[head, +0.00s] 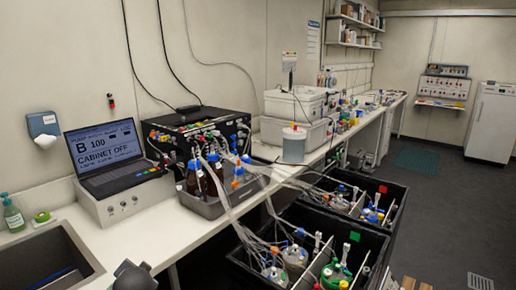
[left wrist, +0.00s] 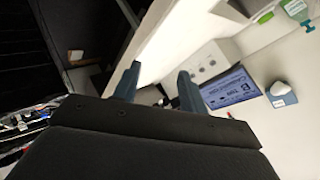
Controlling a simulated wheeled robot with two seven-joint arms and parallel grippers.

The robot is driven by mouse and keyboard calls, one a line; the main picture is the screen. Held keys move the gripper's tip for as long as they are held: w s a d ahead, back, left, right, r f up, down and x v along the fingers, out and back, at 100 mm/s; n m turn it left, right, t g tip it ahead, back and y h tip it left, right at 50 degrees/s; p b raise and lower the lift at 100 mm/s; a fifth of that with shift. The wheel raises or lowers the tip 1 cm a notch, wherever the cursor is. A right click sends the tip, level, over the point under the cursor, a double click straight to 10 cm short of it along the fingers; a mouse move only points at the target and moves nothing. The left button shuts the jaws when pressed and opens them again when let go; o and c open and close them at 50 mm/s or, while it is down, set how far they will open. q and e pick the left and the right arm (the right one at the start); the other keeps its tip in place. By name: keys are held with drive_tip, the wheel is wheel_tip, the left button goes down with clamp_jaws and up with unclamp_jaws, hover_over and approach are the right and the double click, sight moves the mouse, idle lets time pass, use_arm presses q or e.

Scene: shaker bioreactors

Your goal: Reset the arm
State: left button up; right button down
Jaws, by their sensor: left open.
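My left gripper (left wrist: 158,90) shows in the left wrist view with its two blue-grey fingers apart and nothing between them. Beyond the fingers are the white bench edge and the control box with the laptop (left wrist: 230,88). In the head view a dark rounded part of my own arm shows at the bottom edge, left of centre, in front of the bench; the fingers are not visible there. My right gripper is in neither view.
The laptop (head: 105,155) reads "CABINET OFF". A grey tray (head: 212,205) of brown bottles stands beside it. Two black shaker bins (head: 300,272) with vessels and tubing stand below the bench front. A sink (head: 40,262) is at left. The floor (head: 445,215) at right is mostly clear.

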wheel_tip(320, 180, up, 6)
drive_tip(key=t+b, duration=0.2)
drive_tip(key=b, duration=0.1)
use_arm(q)
drive_tip(key=s+d+f+n+g+h+b, duration=0.1)
drive_tip(key=s+d+f+g+h, duration=0.1)
drive_tip(key=s+d+f, duration=0.4)
drive_tip(key=s+d+f+n+g+h+b, duration=0.1)
drive_tip(key=s+d+f, duration=0.5)
drive_tip(key=s+f, duration=0.9)
drive_tip(key=s+d+f+n+g+h+b, duration=0.1)
drive_tip(key=s+d+f+g+h, duration=0.2)
drive_tip(key=s+f, duration=0.8)
drive_tip(key=s+d+g, duration=0.2)
drive_tip(key=s+d, duration=0.2)
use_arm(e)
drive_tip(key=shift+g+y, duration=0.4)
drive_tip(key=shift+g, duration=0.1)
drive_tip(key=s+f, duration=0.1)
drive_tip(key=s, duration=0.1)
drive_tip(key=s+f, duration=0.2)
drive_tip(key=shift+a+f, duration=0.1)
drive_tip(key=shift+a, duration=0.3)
use_arm(q)
drive_tip(key=shift+d, duration=0.15)
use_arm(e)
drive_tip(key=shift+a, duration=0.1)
